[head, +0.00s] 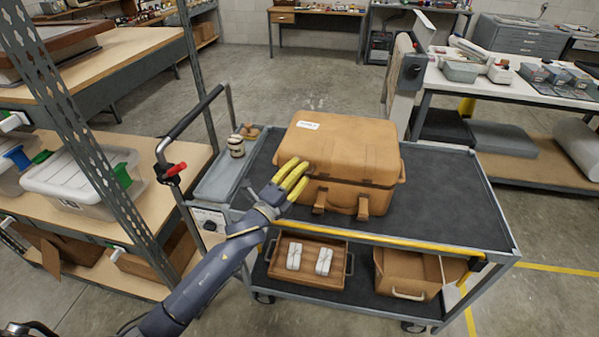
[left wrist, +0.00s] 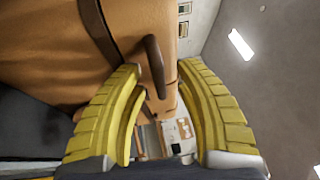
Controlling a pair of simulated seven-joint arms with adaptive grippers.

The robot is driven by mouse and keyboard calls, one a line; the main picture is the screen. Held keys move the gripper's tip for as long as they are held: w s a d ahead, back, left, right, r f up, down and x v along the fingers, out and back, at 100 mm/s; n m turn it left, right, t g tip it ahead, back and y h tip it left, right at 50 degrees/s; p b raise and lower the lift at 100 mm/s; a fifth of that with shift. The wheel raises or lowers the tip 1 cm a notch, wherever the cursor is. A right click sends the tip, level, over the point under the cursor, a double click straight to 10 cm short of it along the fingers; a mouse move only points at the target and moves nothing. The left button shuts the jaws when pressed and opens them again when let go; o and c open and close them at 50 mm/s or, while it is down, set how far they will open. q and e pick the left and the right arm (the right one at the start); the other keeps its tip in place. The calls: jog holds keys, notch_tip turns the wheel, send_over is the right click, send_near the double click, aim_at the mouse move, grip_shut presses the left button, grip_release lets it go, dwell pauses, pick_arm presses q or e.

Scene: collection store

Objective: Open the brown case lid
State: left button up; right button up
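The brown case (head: 350,150) stands on the cart's top deck with its lid (head: 345,135) down. A dark seam runs below the lid, and two brown latches (head: 363,207) hang at the front. My left gripper (head: 295,174) is at the case's front left, its yellow fingers apart. In the left wrist view, the case (left wrist: 50,45) fills the upper left. A dark brown bar (left wrist: 154,62) on it shows between the fingertips of my left gripper (left wrist: 158,70); I cannot tell whether they touch it. My right gripper is not in view.
The cart (head: 450,205) has a dark top deck, clear to the right of the case. A grey side tray (head: 215,180) holds a small jar. Below are a wooden tray (head: 335,272) and a brown box (head: 400,265). Shelving with a metal post (head: 85,150) stands left.

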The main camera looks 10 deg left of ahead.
pick_arm(q)
grip_shut()
dwell(0.3)
